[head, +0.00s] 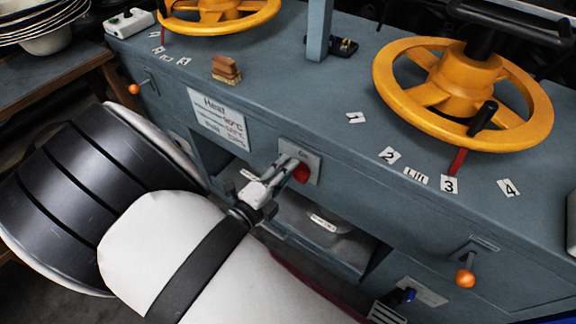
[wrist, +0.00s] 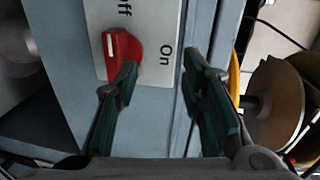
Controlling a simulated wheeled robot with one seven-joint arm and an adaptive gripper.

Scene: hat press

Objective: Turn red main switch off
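The red main switch (wrist: 124,48) is a round knob with a short white mark, on a pale plate (wrist: 154,28) on the cabinet front. In the wrist view "On" is to the right of the knob and part of "Off" is above it. Which label the knob points to is not clear. My gripper (wrist: 160,62) is open, its left finger overlapping the knob's lower right edge and its right finger beyond "On". Contact cannot be told. In the head view my gripper (head: 284,170) is at the plate, partly covering the red switch (head: 302,173).
Yellow handwheels (head: 400,98) stand on the cabinet top above. A "Heat" sign (head: 217,118) is left of the switch plate. An open shelf (head: 345,245) lies below. Orange-knobbed levers (head: 465,278) and a blue knob (head: 408,295) are on the front.

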